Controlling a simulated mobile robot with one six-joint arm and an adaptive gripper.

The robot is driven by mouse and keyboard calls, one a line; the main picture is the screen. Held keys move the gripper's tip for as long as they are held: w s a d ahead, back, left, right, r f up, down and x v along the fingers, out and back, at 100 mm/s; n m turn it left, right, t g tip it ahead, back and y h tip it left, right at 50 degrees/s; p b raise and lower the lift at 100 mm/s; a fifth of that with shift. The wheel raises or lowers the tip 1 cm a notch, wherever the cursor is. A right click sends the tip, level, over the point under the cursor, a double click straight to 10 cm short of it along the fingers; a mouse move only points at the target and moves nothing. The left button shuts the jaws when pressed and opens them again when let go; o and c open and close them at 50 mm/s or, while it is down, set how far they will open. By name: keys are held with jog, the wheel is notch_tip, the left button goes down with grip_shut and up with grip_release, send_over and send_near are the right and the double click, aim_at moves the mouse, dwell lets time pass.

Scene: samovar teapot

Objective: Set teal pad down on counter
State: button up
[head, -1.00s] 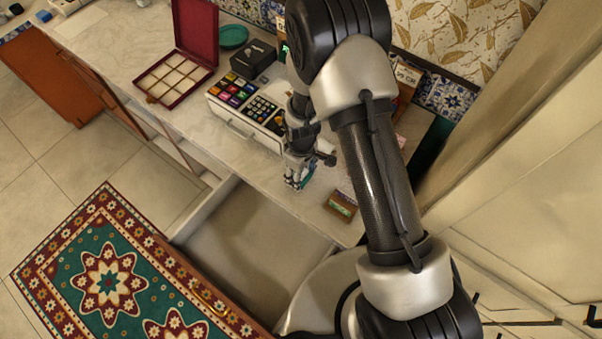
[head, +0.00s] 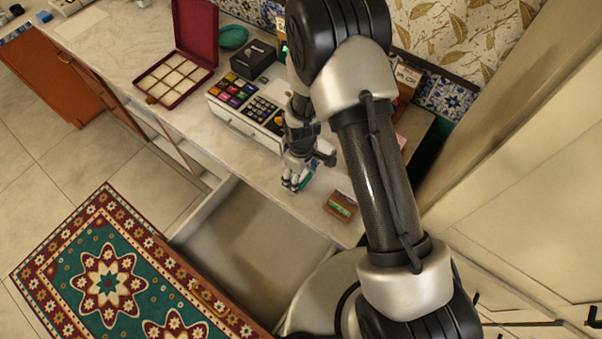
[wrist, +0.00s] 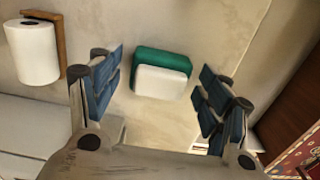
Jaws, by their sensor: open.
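The teal pad (wrist: 146,61) lies on the counter, with a white block-like face on its near side in the wrist view. In the head view only a small teal part (head: 308,176) shows beside my fingers. My gripper (head: 293,184) is low over the counter near the open drawer. In the wrist view my gripper (wrist: 162,76) is open, with the pad between its blue-padded fingers and a visible gap on each side.
The open drawer (head: 250,236) lies below the counter's front edge (head: 262,189). A small wooden box (head: 341,206) stands right of my gripper. The white tea organizer (head: 232,117) is behind it. A white roll (wrist: 32,52) shows at left in the wrist view.

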jog(key=d+r+m+t+p, duration=0.1)
jog(key=d+r+m+p, duration=0.15)
jog(key=r, duration=2.05)
jog(key=s+d+r+m+t, duration=0.1)
jog(key=s+d+r+m, duration=0.35)
jog(key=r, duration=0.65)
jog(key=s+d+r+m+t, duration=0.1)
jog(key=s+d+r, duration=0.1)
jog(key=s+r, duration=0.2)
jog(key=s+d+r+m+t, duration=0.1)
jog(key=s+d+r+m, duration=0.1)
jog(key=s, duration=0.9)
jog(key=shift+d+r+t, duration=0.3)
jog(key=shift+d+r, duration=0.5)
jog(key=shift+r, duration=0.1)
jog(key=shift+b, duration=0.3)
